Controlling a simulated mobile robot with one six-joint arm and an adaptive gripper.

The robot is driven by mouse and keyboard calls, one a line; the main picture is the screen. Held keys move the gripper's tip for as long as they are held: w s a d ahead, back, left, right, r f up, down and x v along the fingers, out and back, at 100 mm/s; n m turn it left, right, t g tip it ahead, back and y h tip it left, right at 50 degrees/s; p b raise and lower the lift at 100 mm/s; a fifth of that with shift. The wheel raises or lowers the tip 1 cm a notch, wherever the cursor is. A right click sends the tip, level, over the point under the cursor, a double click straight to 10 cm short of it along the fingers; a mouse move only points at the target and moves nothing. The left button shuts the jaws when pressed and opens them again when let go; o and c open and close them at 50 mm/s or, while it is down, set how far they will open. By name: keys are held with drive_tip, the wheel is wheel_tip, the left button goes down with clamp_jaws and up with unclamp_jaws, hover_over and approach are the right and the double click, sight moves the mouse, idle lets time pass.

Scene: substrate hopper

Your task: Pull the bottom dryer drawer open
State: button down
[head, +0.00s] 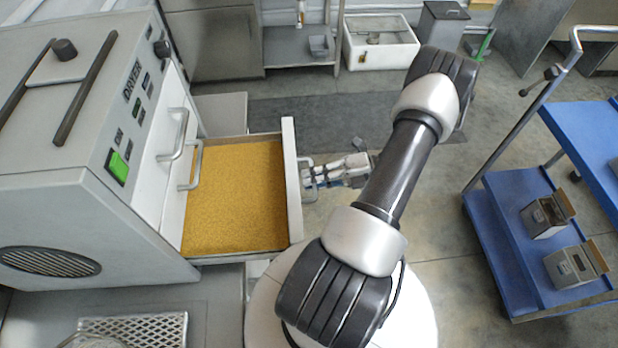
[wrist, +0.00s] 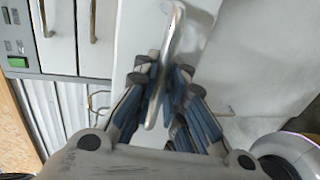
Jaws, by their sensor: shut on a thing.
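The dryer (head: 140,110) stands at the left in the head view, with a lit green switch on its panel. Its bottom drawer (head: 293,180) is pulled out to the right and is full of yellow granules (head: 235,195). The drawer's bar handle (head: 308,180) is on its outer front. My gripper (head: 318,177) reaches that handle from the right. In the wrist view my gripper (wrist: 165,95) has its blue-padded fingers on both sides of the handle (wrist: 170,60), shut on it. The finger contact is partly hidden in the head view.
Two upper drawer handles (head: 175,135) stick out from the dryer front. A blue cart (head: 500,220) with two small metal boxes stands at the right. A white bin (head: 380,48) and grey bin (head: 440,25) are at the back. Floor between drawer and cart is clear apart from my base.

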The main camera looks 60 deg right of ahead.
drive_tip(key=c, duration=1.7)
unclamp_jaws()
drive_tip(key=shift+o, duration=0.2)
drive_tip(key=v, duration=1.2)
